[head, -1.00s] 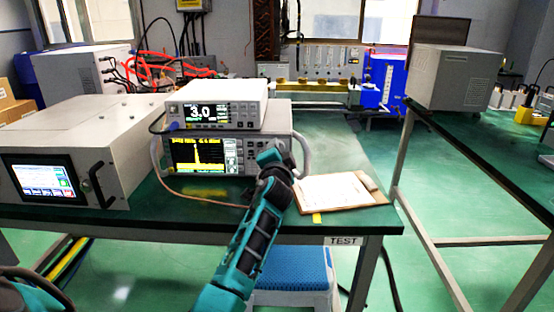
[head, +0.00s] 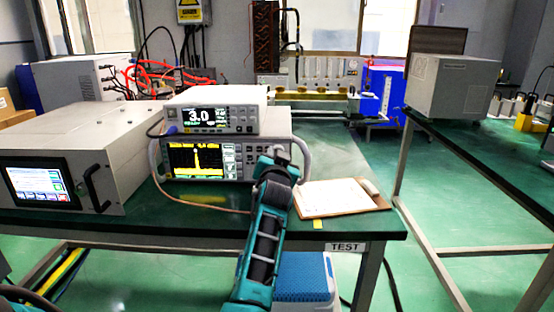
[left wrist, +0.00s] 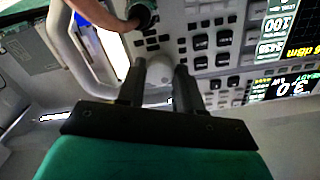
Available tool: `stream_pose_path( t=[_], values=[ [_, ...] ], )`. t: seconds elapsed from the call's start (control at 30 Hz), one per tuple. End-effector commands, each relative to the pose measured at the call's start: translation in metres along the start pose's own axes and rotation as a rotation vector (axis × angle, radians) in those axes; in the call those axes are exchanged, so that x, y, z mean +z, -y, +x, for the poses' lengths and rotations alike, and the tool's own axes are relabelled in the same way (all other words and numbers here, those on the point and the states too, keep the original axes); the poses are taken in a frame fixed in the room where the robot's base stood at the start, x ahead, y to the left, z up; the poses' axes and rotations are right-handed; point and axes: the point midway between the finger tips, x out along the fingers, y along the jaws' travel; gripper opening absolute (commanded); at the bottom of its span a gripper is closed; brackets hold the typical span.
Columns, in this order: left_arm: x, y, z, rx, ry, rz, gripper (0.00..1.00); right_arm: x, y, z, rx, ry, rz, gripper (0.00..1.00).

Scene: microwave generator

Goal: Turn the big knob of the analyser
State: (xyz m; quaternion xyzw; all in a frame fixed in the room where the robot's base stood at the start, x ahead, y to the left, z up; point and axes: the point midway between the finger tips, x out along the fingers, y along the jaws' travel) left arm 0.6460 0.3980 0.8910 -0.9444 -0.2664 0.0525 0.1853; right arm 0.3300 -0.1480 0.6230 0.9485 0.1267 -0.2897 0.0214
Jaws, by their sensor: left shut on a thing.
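The analyser (head: 205,163) is the lower, wider instrument with a yellow trace on its dark screen, on the green table. My left gripper (head: 277,152) is at the right end of its front panel, where my arm hides part of the panel and the knob. In the left wrist view the picture is turned over. There the fingers of my left gripper (left wrist: 159,82) stand on either side of the big pale round knob (left wrist: 160,68) and are shut on it. The analyser's buttons (left wrist: 205,50) show beside it. My right gripper is out of view.
A smaller meter reading 3.0 (head: 212,117) sits on the analyser. A brown cable (head: 198,204) loops in front and plugs in near the knob. A clipboard (head: 333,197) lies to the right, and a large box with a touchscreen (head: 38,182) stands left.

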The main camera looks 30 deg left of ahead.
Motion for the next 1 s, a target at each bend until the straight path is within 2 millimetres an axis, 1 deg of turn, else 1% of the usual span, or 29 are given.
stream_pose_path(
  t=[0.47, 0.5, 0.77, 1.0],
  values=[
    [-0.0007, -0.0005, -0.0001, 0.001, -0.001, -0.016, 0.05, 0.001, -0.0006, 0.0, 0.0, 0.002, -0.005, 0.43],
    [-0.0008, -0.0005, -0.0001, 0.001, -0.001, -0.016, 0.36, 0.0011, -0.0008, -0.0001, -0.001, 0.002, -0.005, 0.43],
    [-0.0005, -0.0002, 0.0, 0.0, -0.001, -0.015, 0.61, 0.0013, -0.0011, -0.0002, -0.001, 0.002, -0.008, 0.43],
    [-0.0003, 0.0, 0.0001, 0.0, 0.0, -0.015, 0.61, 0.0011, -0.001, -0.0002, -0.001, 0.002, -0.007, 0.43]
  ],
)
